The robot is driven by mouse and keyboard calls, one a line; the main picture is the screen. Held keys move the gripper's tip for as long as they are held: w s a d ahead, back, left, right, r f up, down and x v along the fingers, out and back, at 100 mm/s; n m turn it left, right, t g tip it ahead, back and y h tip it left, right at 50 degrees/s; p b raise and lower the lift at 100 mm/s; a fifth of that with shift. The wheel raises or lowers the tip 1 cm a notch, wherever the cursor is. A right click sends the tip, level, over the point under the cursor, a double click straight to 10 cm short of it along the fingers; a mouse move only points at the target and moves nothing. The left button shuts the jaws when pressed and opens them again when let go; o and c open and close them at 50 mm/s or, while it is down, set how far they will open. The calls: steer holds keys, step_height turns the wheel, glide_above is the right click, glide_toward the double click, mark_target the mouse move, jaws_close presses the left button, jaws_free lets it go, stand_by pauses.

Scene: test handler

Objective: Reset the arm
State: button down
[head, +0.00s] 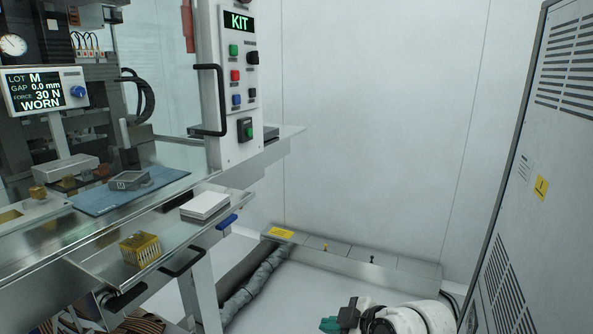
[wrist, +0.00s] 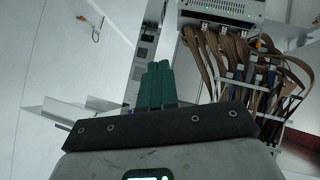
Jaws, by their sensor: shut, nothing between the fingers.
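My gripper (head: 330,324) shows at the bottom edge of the head view, low over the floor and right of the bench, with the white arm beside it. Its green fingers also show in the wrist view (wrist: 155,84), side by side and shut with nothing between them. The gripper is apart from the bench and everything on it. Part of the arm is cut off by the bottom edge of the head view.
A steel bench (head: 110,262) at left holds a blue mat (head: 95,203), a white box (head: 204,205) and a gold pin block (head: 140,249). A grey cabinet (head: 535,150) stands at right. Brown cable bundles (wrist: 215,60) hang right of the fingers. Floor between is mostly clear.

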steer(key=s+d+f+m+g+h, duration=0.15)
steer(key=s+d+f+m, duration=0.25)
steer(key=s+d+f, duration=0.4)
steer(key=s+d+f+m+g+h+p, duration=0.1)
steer(key=s+d+m, duration=0.3)
steer(key=s, duration=0.6)
steer(key=s+d+f+m+g+h, duration=0.2)
steer(key=s+d+f+m+h, duration=0.1)
steer(key=s, duration=0.8)
steer(key=s+d+f+m+g+h+p, duration=0.1)
steer(key=s+d+m, duration=0.3)
steer(key=s, duration=0.6)
steer(key=shift+s+d+f+m+h+p, duration=0.15)
steer(key=shift+d+f+m+h+p, duration=0.2)
steer(key=shift+d+h, duration=0.35)
steer(key=shift+a+g, duration=0.1)
steer(key=shift+g, duration=0.15)
